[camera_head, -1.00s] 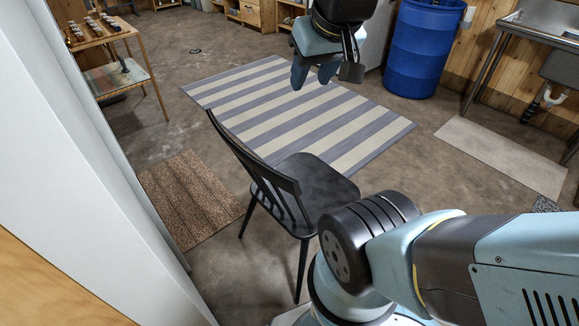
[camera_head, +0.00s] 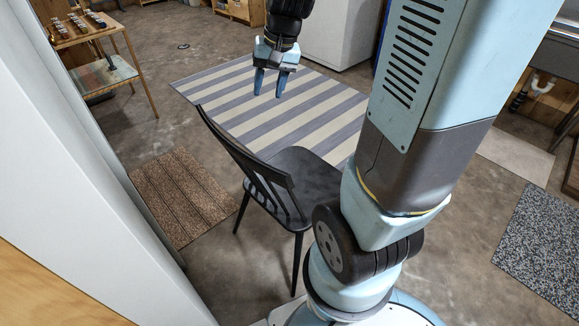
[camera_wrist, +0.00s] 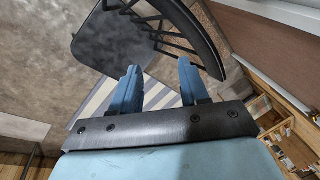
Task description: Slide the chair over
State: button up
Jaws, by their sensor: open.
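The black chair (camera_head: 291,178) stands upright on the concrete floor, its slatted backrest on the left and its seat to the right. My gripper (camera_head: 268,90) is open and empty, with blue fingers pointing down, beyond the chair and above the striped rug in the head view. In the wrist view the chair (camera_wrist: 115,40) fills the upper part, and my gripper (camera_wrist: 158,82) shows its two fingers apart below it, with the backrest near the right finger. I cannot tell whether they touch. My arm hides some floor right of the chair.
A striped rug (camera_head: 222,103) lies behind the chair and a brown mat (camera_head: 185,195) to its left. A white wall edge (camera_head: 75,170) stands close on the left. A wooden table (camera_head: 97,38) is at the back left. A speckled mat (camera_head: 545,240) lies at right.

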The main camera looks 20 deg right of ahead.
jog(key=w+d+f+m+g+y, duration=0.15)
jog(key=w+f, duration=0.25)
jog(key=f, duration=0.6)
jog(key=w+d+f+m+g+h, duration=0.15)
jog(key=w+f, duration=0.25)
jog(key=f, duration=0.5)
jog(key=s+d+f+m+g, duration=0.1)
jog(key=d+f+m, duration=0.1)
jog(key=f, duration=0.8)
jog(key=s+d+f+m+y, duration=0.1)
jog(key=d+f+m, duration=0.1)
jog(key=f, duration=0.9)
jog(key=shift+s+d+g, duration=0.15)
jog(key=shift+d+g, duration=0.25)
jog(key=shift+d, duration=0.3)
jog(key=x, duration=1.4)
jog(key=shift+a+r, duration=0.1)
jog(key=shift+a, duration=0.05)
grip_shut()
